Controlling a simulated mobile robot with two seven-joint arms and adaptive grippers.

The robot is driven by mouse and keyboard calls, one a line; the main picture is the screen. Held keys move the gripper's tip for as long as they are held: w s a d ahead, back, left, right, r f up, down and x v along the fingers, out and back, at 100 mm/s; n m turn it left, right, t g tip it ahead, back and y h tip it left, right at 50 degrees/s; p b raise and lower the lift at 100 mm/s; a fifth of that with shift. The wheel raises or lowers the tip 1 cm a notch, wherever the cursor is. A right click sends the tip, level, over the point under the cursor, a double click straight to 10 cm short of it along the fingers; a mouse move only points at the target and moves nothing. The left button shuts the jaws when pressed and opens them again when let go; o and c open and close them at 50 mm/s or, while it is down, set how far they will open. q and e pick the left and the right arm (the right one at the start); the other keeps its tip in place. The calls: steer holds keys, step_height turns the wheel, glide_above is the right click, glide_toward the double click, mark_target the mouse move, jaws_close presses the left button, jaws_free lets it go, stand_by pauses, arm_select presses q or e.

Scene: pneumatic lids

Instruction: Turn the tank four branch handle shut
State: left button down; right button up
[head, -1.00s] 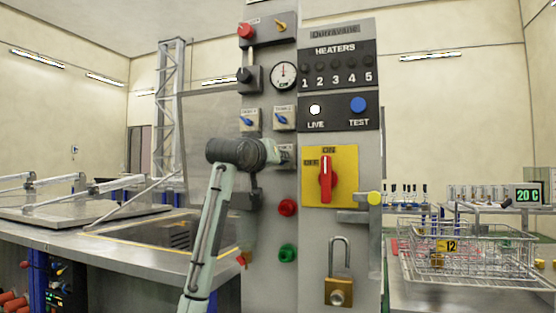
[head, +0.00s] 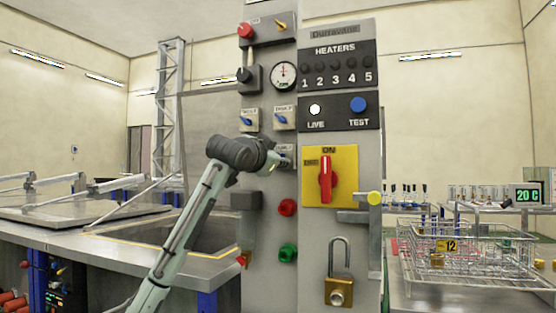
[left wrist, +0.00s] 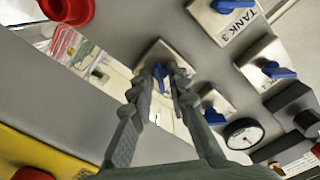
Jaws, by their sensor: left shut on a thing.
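The tank four branch handle (left wrist: 159,80) is a small blue lever on a pale square plate in the left wrist view. Its plate shows in the lower right of the group of blue handles in the head view (head: 288,150), partly covered by my gripper. My left gripper (left wrist: 168,70) has its two dark fingers around the blue lever and is shut on it. In the head view the gripper (head: 279,160) reaches the plate from the left. The lever's exact angle is mostly hidden by the fingers. My right gripper is not in view.
The TANK 3 handle (left wrist: 226,6) and two other blue handles (left wrist: 278,71) (left wrist: 213,116) are close by. A pressure gauge (head: 284,75), red button (head: 287,207), green button (head: 288,252) and yellow-backed red switch (head: 325,178) share the panel. A padlock (head: 339,291) hangs below.

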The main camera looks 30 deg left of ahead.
arm_select(q)
steer(key=shift+m, duration=0.8)
steer(key=c, duration=1.7)
jaws_free()
steer(key=v, duration=1.2)
steer(key=shift+s, duration=0.1)
steer(key=shift+f, duration=0.1)
